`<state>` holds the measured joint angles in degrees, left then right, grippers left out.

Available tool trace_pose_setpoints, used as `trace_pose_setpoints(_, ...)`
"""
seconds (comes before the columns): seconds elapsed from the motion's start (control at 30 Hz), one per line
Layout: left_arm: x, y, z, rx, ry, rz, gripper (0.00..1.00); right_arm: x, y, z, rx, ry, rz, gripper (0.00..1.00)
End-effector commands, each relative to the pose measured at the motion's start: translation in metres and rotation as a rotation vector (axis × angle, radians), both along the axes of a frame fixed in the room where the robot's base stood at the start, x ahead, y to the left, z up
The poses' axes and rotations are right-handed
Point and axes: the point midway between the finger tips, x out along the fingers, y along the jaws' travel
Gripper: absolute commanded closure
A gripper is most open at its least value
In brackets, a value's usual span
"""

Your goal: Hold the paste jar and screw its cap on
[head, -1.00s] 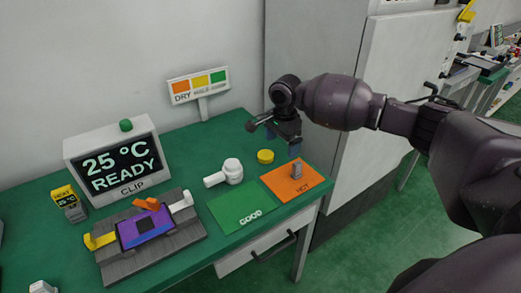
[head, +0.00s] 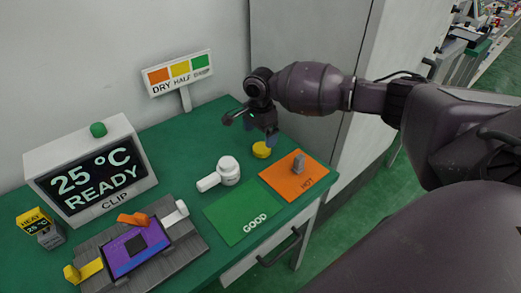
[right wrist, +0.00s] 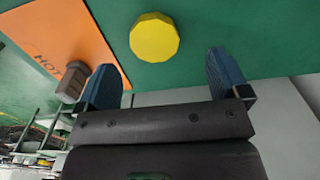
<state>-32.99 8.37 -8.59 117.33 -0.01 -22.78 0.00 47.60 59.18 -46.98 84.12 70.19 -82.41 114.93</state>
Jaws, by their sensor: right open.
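The white paste jar (head: 229,170) stands on the green table, with a white handle-like part pointing left. The yellow cap (head: 261,149) lies apart from it, to its right and farther back. My right gripper (head: 261,137) is open and empty, just above and behind the cap. In the right wrist view the cap (right wrist: 154,38) shows beyond the gap between the two blue fingertips (right wrist: 164,72), with nothing between them. My left gripper is not in view.
A green GOOD mat (head: 243,211) and an orange HOT mat (head: 293,176) with a grey block (head: 298,163) lie in front. A display box (head: 90,172), a grey fixture (head: 190,240) with a purple plate, and a sign (head: 180,74) stand to the left and behind.

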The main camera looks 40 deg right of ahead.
Motion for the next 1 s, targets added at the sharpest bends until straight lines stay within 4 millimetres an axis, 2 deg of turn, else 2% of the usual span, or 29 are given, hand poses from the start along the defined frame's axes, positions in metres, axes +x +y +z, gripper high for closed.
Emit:
trace_pose_setpoints(0.17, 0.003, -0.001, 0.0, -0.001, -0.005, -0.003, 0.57, -0.003, -0.001, -0.011, -0.001, 0.002, 0.0, 0.06)
trace_pose_setpoints(0.47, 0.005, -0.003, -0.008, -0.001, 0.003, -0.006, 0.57, -0.008, -0.001, -0.051, 0.0, 0.003, 0.0, 0.06)
trace_pose_setpoints(0.73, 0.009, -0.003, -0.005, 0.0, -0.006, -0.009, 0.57, -0.007, -0.001, -0.051, 0.0, -0.002, 0.0, 0.06)
trace_pose_setpoints(1.0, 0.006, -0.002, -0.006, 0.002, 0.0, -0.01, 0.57, -0.007, -0.001, -0.051, 0.0, -0.002, 0.0, 0.46)
